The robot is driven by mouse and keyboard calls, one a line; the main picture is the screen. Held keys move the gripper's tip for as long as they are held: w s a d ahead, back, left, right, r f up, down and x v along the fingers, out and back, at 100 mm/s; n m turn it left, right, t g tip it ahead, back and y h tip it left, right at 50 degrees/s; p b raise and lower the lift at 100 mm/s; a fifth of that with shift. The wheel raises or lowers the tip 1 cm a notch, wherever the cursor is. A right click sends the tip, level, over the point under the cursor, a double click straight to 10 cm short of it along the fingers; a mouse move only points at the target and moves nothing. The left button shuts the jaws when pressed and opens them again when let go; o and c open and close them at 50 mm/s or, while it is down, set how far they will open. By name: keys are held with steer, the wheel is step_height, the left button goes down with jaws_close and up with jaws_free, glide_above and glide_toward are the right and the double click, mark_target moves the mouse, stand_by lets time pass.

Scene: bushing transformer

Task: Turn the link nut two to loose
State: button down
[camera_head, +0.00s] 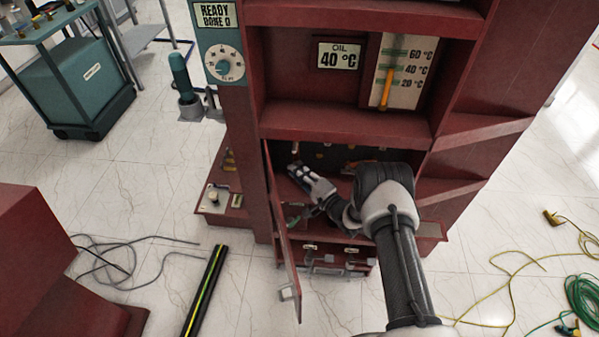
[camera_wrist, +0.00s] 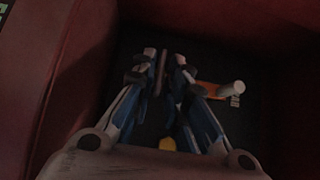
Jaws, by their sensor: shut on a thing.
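My gripper (camera_head: 298,170) is inside the dark lower compartment of the dark red cabinet, behind the opened door. In the wrist view my gripper (camera_wrist: 168,75) has its blue-and-grey fingers closed on a small, thin brownish piece (camera_wrist: 164,76). It seems to be a link nut, but the dim light and the fingers hide most of it, and its number cannot be read. To the right of the fingers, apart from them, an orange-copper link bar (camera_wrist: 210,90) carries a pale cylinder (camera_wrist: 233,89).
The open door (camera_head: 283,235) stands close to the left of my arm. A shelf (camera_head: 345,118) with the oil gauge lies above. A small yellow thing (camera_wrist: 167,144) shows below the fingers. Cables (camera_head: 520,265) lie on the floor at right.

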steer(key=shift+r+p, duration=0.1)
steer(key=shift+p, duration=0.2)
steer(key=shift+r+n+g+h+p, duration=0.35)
steer(key=shift+n+g+h+p, duration=0.5)
steer(key=shift+n+p, duration=0.2)
steer(key=n+h, duration=0.1)
steer(key=n+g+h+p, duration=0.1)
steer(key=n+h+p, duration=0.1)
steer(key=shift+a+r+h, duration=0.25)
steer(key=shift+a+h, duration=0.1)
steer(key=h, duration=0.1)
steer(key=n+h, duration=0.1)
steer(key=n+g+h, duration=0.1)
steer(key=shift+s+a+r+h, duration=0.2)
steer(key=shift+a+h, duration=0.1)
steer(key=shift+h, duration=0.1)
steer(key=shift+w+a+n+h, duration=0.1)
steer(key=shift+n+h, duration=0.45)
steer(key=shift+h, duration=0.35)
steer(key=c, duration=1.8)
jaws_free()
steer(key=shift+w+f, duration=0.1)
steer(key=shift+w, duration=0.1)
steer(key=shift+s, duration=0.15)
